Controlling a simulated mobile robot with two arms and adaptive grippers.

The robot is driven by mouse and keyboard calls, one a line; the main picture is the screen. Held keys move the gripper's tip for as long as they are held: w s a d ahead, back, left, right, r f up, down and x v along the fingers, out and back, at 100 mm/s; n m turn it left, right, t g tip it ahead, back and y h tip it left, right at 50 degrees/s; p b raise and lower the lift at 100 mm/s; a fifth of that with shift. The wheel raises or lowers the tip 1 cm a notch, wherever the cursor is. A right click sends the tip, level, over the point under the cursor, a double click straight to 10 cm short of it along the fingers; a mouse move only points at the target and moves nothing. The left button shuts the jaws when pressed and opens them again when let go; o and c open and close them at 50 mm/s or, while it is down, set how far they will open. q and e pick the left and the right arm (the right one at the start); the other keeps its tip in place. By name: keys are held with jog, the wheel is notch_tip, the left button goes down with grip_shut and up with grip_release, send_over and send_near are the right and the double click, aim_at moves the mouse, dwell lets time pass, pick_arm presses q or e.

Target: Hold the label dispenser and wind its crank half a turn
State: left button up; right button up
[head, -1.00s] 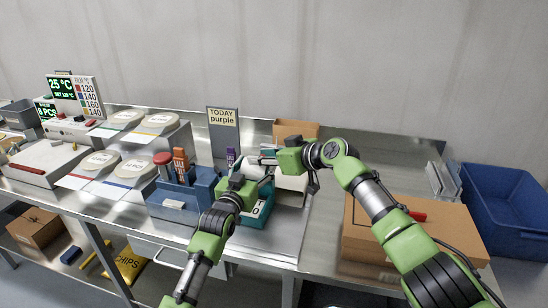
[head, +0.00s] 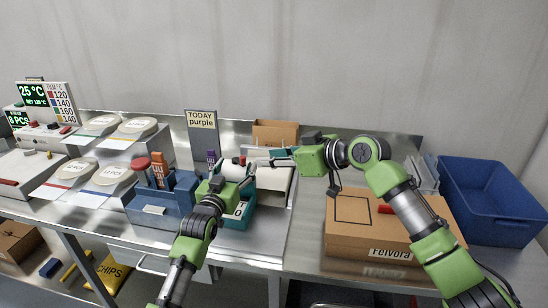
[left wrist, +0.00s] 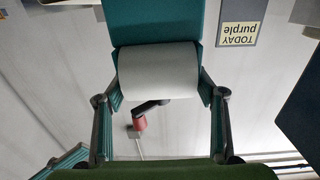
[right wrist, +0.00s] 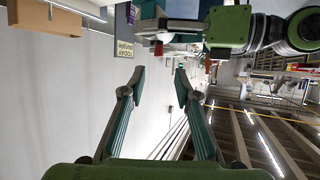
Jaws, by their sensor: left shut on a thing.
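The label dispenser (head: 237,214) is a teal body with a white roll (left wrist: 158,70), standing at the front of the bench. My left gripper (head: 231,180) is shut on it, with one finger on each side of the roll in the left wrist view (left wrist: 160,92). The crank's red knob (left wrist: 139,123) shows beyond the roll, and also in the right wrist view (right wrist: 158,49). My right gripper (head: 268,158) is to the right of the dispenser, pointing left at it. Its fingers are apart and empty in the right wrist view (right wrist: 160,82), short of the knob.
A cardboard box (head: 360,240) and a blue bin (head: 490,200) fill the right side.

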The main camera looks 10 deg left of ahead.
jog(key=shift+s+d, duration=0.1)
jog(key=shift+d, duration=0.1)
jog(key=m+t+h, duration=0.3)
jog(key=m+t, duration=0.3)
jog(key=t, duration=0.3)
send_near(244, 159)
jog(key=shift+x, duration=5.45)
jog(key=shift+a, duration=0.1)
